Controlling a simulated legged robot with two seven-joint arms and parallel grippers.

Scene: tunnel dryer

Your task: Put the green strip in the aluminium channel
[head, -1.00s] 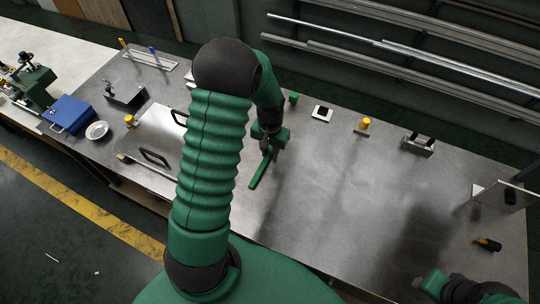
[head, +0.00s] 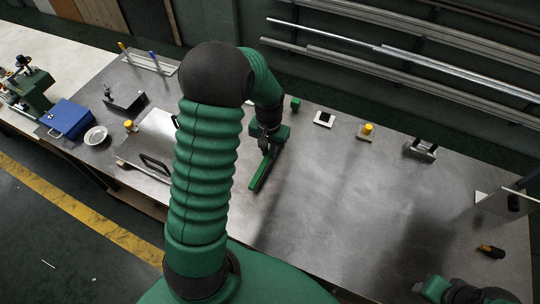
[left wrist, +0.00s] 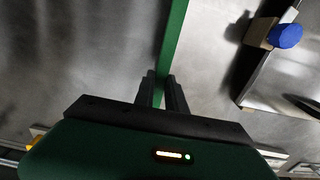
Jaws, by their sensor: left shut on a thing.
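The green strip (head: 260,173) is long and thin and points toward the table's near edge in the head view. My left gripper (head: 267,149) is shut on its far end, over the middle of the steel table. In the left wrist view the strip (left wrist: 173,38) runs up from between my left fingers (left wrist: 162,88). I cannot tell whether it touches the table. A pale metal rail (head: 143,61) at the back left may be the aluminium channel; I cannot tell for sure. My right gripper (head: 424,288) is at the bottom right, its fingers unclear.
A light plate with black handles (head: 155,164) lies left of my arm, partly hidden by it. A blue box (head: 67,118) and a white dish (head: 95,136) stand farther left. A yellow-knobbed block (head: 367,131) stands at the back. The table's middle right is clear.

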